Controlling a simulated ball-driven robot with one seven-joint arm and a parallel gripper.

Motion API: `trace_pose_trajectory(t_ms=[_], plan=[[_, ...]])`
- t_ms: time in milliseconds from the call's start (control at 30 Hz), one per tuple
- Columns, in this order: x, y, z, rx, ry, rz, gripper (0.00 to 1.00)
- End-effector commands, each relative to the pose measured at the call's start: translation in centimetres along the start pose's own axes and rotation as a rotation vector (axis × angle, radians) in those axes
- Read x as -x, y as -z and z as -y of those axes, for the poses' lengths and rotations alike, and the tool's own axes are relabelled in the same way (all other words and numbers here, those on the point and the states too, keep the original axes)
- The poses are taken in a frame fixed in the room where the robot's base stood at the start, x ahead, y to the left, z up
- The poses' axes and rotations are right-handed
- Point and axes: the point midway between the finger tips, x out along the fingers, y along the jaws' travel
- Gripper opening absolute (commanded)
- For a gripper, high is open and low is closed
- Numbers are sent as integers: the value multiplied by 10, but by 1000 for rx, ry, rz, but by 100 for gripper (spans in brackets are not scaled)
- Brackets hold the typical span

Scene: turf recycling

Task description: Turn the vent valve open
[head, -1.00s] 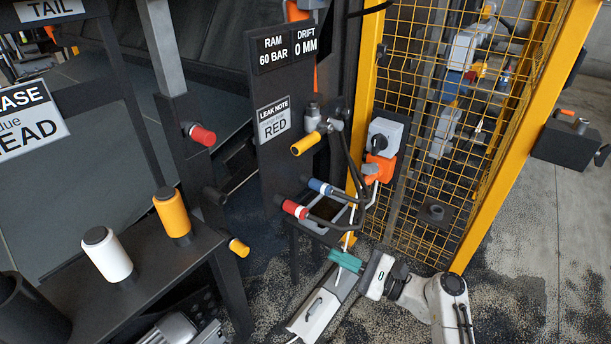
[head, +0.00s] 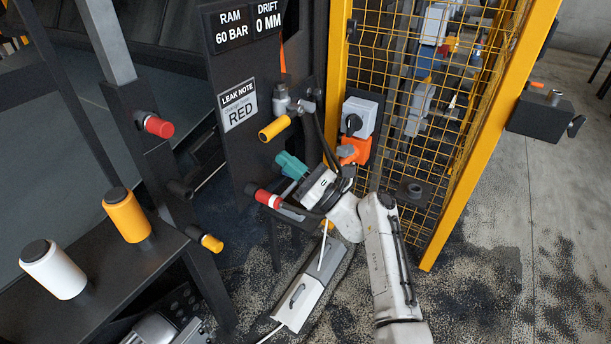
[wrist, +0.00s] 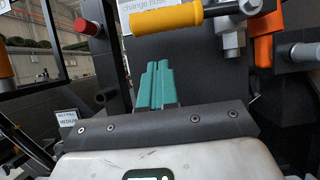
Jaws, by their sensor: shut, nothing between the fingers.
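A valve with a yellow handle (head: 274,128) and a grey body (head: 301,107) sits on the dark panel below the leak note. No label names it as the vent valve. In the wrist view its yellow handle (wrist: 167,20) lies across the top, level with a slight tilt, beside the grey fitting (wrist: 230,28). My gripper (head: 291,165) has teal fingers, shut and empty, below and slightly right of the handle in the head view. In the wrist view the fingers (wrist: 156,84) point up below the handle, with a visible gap.
A red-handled lever (head: 268,199) sits below left of my gripper. A grey box with a black knob (head: 357,118) and an orange block (head: 354,150) are to the right. The yellow mesh guard (head: 440,110) stands right. A black hose runs beside the valve.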

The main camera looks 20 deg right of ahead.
Motion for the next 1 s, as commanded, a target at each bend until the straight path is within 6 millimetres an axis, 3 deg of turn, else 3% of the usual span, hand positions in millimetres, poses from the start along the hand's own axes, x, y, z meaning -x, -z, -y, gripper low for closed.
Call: trace_pose_trajectory(t_ms=[33, 200, 1000], plan=[[-7, -10, 0, 2, -1, 1, 0], [-19, -23, 0, 1, 0, 1, 0], [-27, -34, -1, -38, 20, 0, 0]])
